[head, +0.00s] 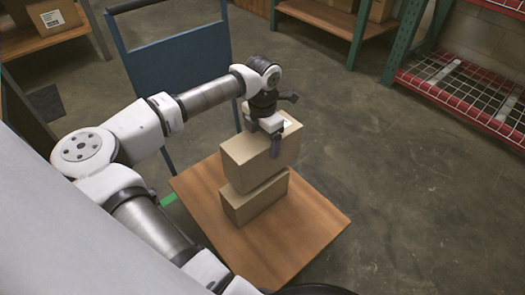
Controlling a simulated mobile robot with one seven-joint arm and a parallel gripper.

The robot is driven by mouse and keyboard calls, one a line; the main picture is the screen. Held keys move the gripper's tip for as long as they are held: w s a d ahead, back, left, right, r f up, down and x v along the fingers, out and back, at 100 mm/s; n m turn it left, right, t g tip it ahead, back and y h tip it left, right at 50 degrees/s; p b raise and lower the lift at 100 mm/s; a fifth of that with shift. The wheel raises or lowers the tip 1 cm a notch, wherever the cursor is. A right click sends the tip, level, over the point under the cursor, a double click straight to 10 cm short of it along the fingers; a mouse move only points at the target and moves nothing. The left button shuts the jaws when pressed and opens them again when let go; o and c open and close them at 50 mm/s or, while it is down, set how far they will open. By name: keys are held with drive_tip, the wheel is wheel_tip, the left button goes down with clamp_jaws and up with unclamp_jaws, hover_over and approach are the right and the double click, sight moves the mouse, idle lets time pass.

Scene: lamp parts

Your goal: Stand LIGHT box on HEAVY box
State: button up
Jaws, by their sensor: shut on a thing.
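Two brown cardboard boxes are one above the other on a wooden deck (312,222). The upper box (246,165) is the larger-looking one and has a pale label on its top. The lower box (262,200) sits on the deck. The upper box is roughly upright over it, and I cannot tell whether the two touch or a small gap is left. My gripper (275,143) points down and is shut on the upper box near its top, with one dark finger against the near side. No LIGHT or HEAVY lettering is readable. The far finger is hidden.
A blue panel with a tubular frame (180,62) rises at the deck's far left side. A red-edged wire shelf (465,95) stands at right. Shelves with more boxes (55,15) are at the back. The concrete floor right of the deck is clear.

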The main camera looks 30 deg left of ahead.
drive_tip(key=shift+f+b, duration=0.5)
drive_tip(key=shift+f, duration=1.55)
drive_tip(key=shift+f, duration=0.15)
drive_tip(key=o, duration=1.6)
drive_tip(key=shift+o, duration=0.2)
wheel_tip(320, 180, up, 12)
drive_tip(key=p, duration=0.3)
drive_tip(key=shift+p, duration=0.35)
